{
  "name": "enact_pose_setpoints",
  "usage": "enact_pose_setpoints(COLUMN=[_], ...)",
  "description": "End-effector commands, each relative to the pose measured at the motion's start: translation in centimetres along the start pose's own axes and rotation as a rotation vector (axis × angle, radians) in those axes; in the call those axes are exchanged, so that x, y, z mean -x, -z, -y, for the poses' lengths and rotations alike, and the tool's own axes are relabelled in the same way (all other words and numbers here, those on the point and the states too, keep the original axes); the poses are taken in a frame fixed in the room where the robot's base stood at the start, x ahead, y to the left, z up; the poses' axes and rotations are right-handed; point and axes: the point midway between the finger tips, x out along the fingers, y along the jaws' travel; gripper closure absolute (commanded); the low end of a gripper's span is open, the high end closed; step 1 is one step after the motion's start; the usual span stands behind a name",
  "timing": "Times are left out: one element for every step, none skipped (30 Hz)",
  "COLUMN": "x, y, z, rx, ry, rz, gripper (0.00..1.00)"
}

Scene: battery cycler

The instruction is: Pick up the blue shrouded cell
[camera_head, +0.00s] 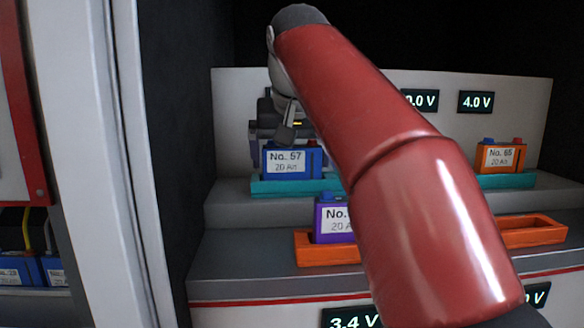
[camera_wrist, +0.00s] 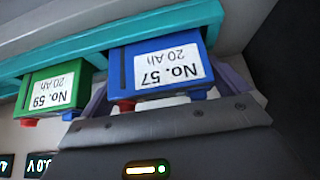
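The blue cell labelled No. 57 (camera_head: 312,161) sits upright in a teal tray (camera_head: 290,187) on the upper step, left of my red arm. In the wrist view, which is upside down, the blue cell (camera_wrist: 165,70) fills the middle, with a red and a blue terminal at its lower end. My gripper (camera_head: 288,148) is at the cell, its body behind and above it. In the wrist view my gripper (camera_wrist: 167,92) has one finger on each side of the cell, with slight gaps showing. It looks open; contact is not visible.
A green cell No. 59 (camera_wrist: 52,91) stands close beside it. A purple cell (camera_head: 332,220) in an orange tray (camera_head: 325,254) is on the lower step, partly behind my arm. An orange cell No. 65 (camera_head: 500,157) and an empty orange tray (camera_head: 533,232) are right. A pale cabinet post (camera_head: 100,160) stands left.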

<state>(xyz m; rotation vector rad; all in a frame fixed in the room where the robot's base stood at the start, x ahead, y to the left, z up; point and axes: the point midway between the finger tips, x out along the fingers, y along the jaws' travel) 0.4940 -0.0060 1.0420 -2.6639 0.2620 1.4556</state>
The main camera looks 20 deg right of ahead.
Motion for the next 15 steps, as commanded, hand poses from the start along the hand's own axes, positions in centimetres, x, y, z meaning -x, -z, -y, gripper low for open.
enact_pose_setpoints(x=[0.01, 0.02, 0.02, 0.02, 0.02, 0.02, 0.02, 0.03, 0.03, 0.1, 0.1, 0.1, 0.1, 0.1, 0.11], y=[0.0, 0.0, 0.0, 0.0, 0.0, 0.0, 0.0, 0.0, 0.0, 0.03, 0.03, 0.03, 0.03, 0.03, 0.03], z=[0.0, 0.0, 0.0, 0.0, 0.0, 0.0, 0.0, 0.0, 0.01, 0.0, 0.0, 0.0, 0.0, 0.0, 0.0], rx=[0.0, 0.0, 0.0, 0.0, 0.0, 0.0, 0.0, 0.0, 0.0, 0.0, 0.0, 0.0, 0.0, 0.0, 0.0], ry=[0.0, 0.0, 0.0, 0.0, 0.0, 0.0, 0.0, 0.0, 0.0, 0.0, 0.0, 0.0, 0.0, 0.0, 0.0], rz=[0.0, 0.0, 0.0, 0.0, 0.0, 0.0, 0.0, 0.0, 0.0, -0.002, -0.002, -0.002, -0.002, -0.002, -0.002], gripper=[0.07, 0.1, 0.16, 0.2, 0.24, 0.29, 0.33, 0.37, 0.42, 0.43, 0.43, 0.43, 0.43, 0.43, 0.43])
